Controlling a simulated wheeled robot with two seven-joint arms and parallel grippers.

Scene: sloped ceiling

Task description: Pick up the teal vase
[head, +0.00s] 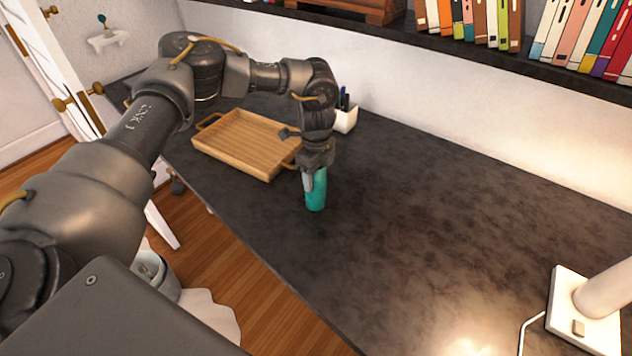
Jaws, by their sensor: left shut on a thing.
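The teal vase (316,193) is upright at the dark desk, right of the wooden tray. My left gripper (314,172) comes down on it from above and is shut on its upper part. The fingers and wrist hide the vase's top. I cannot tell whether its base touches the desk or is slightly above it. My right gripper is not in view.
A wooden tray (243,146) with handles lies left of the vase. A white pen holder (346,118) stands behind my wrist. A white lamp base (577,318) is at the right front. The desk's right part (470,220) is clear. Books (470,20) fill the shelf above.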

